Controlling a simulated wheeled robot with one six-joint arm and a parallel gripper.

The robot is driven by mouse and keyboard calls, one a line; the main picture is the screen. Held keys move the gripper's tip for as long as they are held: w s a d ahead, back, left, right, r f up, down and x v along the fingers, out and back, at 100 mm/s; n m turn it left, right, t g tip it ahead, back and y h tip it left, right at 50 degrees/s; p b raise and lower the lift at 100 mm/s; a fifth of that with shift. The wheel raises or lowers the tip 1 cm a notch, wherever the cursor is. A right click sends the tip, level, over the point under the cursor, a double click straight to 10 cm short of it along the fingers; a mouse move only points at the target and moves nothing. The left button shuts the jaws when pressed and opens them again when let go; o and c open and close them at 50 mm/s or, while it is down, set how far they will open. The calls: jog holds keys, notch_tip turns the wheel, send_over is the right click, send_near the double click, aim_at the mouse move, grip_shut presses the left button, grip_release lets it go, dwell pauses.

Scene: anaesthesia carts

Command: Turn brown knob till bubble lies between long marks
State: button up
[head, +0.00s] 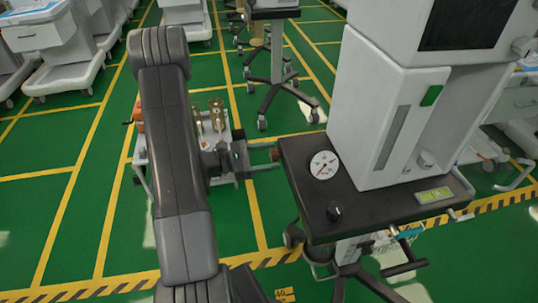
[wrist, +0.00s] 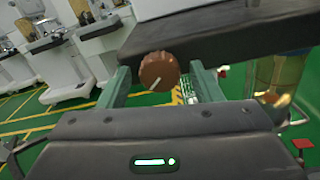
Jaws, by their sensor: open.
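The brown knob (wrist: 158,72) shows in the wrist view, with a white pointer line slanting toward its lower left. It sits on the edge of a dark cart shelf (wrist: 235,38), and in the head view it is a small brown spot (head: 275,154). My gripper (wrist: 160,76) is open. Its two greenish fingers stand on either side of the knob, with visible gaps; I cannot tell how far the tips reach past it. A yellow-green level window (head: 435,195) lies at the shelf's right front in the head view. Its bubble and marks are too small to read.
A round white gauge (head: 323,165) and a black knob (head: 334,211) sit on the shelf's left part. A tall grey machine (head: 385,110) stands on the shelf. Other carts stand around on the green floor (head: 75,215) with yellow lines. Brass-coloured cylinders (head: 217,112) stand behind my arm.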

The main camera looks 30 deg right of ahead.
jog(key=shift+s+d, duration=0.1)
jog(key=shift+d, duration=0.15)
jog(key=shift+c, duration=0.5)
jog(key=c, duration=0.9)
jog(key=shift+r+n+p, duration=0.15)
jog(key=shift+n+p, duration=0.45)
jog(key=shift+n, duration=1.4)
jog(key=o, duration=1)
